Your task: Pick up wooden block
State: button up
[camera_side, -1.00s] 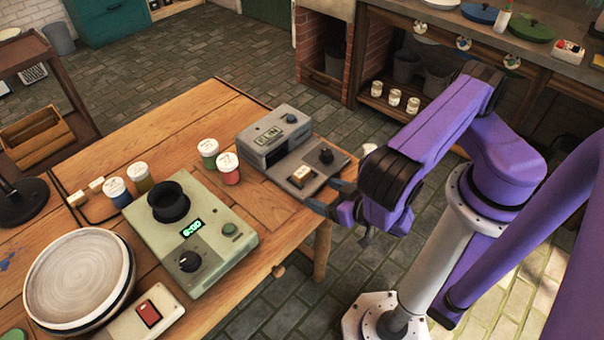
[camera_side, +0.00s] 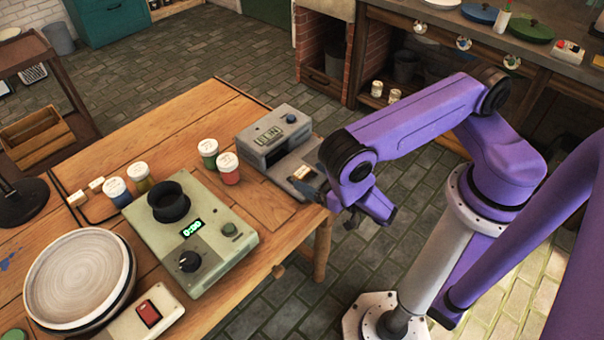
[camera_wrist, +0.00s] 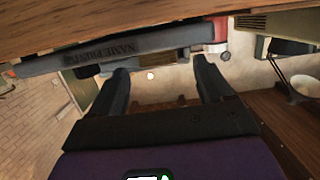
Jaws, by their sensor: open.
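A small pale wooden block (camera_side: 303,173) sits on the front platform of the grey printing machine (camera_side: 262,140) at the table's right end. My gripper (camera_side: 313,189) is beside the block, at its right and front, low over the platform; the fingers partly hide the platform. In the wrist view the two dark fingers (camera_wrist: 165,80) are spread apart with nothing between them. Beyond them is the machine's edge, lettered NAME PRINT (camera_wrist: 130,52). I cannot clearly make out the block in the wrist view.
A green machine (camera_side: 195,238) with a black cup stands left of the printer. Paint jars (camera_side: 228,168) stand between them. A round plate (camera_side: 78,278) is at the front left. Two pale pieces (camera_side: 87,191) lie near the table's left side.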

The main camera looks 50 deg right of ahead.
aim_at(302, 174)
jog(key=shift+w+f, duration=0.15)
jog(key=shift+w, duration=0.6)
jog(key=shift+w+f, duration=0.15)
jog(key=shift+w, duration=0.55)
jog(key=c, duration=1.2)
jog(key=shift+r, duration=0.1)
